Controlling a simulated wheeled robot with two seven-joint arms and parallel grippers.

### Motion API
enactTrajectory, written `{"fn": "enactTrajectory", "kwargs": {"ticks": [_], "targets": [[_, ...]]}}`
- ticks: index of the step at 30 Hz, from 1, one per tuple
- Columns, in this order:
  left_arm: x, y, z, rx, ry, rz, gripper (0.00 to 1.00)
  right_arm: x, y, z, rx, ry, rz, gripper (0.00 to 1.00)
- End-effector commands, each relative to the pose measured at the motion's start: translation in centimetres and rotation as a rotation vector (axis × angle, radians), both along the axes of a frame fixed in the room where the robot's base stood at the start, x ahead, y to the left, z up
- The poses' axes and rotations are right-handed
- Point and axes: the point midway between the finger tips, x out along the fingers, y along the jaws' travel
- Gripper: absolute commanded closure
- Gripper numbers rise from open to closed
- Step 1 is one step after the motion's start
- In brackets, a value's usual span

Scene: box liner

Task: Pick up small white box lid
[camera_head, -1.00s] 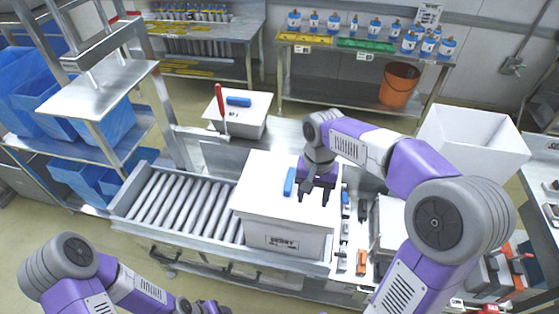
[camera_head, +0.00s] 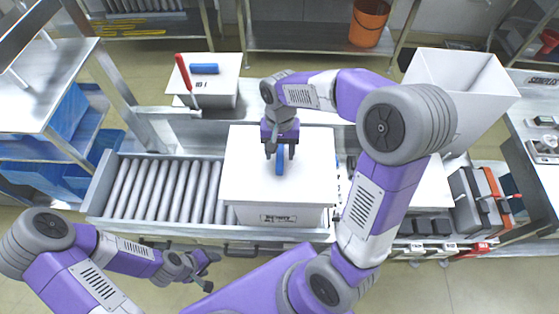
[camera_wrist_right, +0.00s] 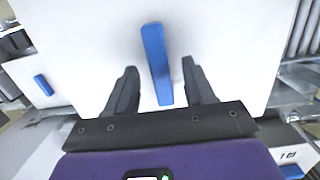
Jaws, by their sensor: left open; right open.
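A large white box with a flat white lid (camera_head: 310,180) and a blue handle (camera_head: 280,167) stands in front of me; the handle also shows in the right wrist view (camera_wrist_right: 157,65). My right gripper (camera_head: 279,155) points down over this lid, its open fingers on either side of the handle, apart from it in the wrist view (camera_wrist_right: 160,90). A smaller white box with a white lid (camera_head: 222,86) and blue handle (camera_head: 205,69) stands behind it to the left. My left gripper (camera_head: 208,270) is open and empty at the front, low and away from the boxes.
A roller conveyor (camera_head: 160,190) lies left of the large box. A red-handled tool (camera_head: 183,74) stands by the smaller box. A tall open white bin (camera_head: 450,90) is at the right. Blue bins (camera_head: 65,130) are on a rack at the left.

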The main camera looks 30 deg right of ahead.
Motion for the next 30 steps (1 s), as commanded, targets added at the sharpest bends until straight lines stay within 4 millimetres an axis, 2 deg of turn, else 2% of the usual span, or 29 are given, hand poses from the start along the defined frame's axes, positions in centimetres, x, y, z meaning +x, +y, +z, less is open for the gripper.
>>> {"fn": "enactTrajectory", "kwargs": {"ticks": [3,9,19,30], "targets": [[-0.01,-0.01,-0.05,0.000,0.000,0.000,0.43,-0.06,0.01,-0.59,0.000,0.000,-0.001,0.47],[-0.01,-0.01,-0.03,0.000,0.000,0.000,0.43,-0.05,0.02,-0.56,-0.001,-0.001,-0.001,0.48],[-0.01,-0.02,-0.04,0.000,0.000,0.000,0.43,-0.04,0.02,-0.52,0.000,-0.001,0.000,0.99],[-0.01,0.00,-0.03,0.000,0.000,0.000,0.43,-0.02,0.02,-0.49,0.000,-0.002,0.000,1.00]]}}
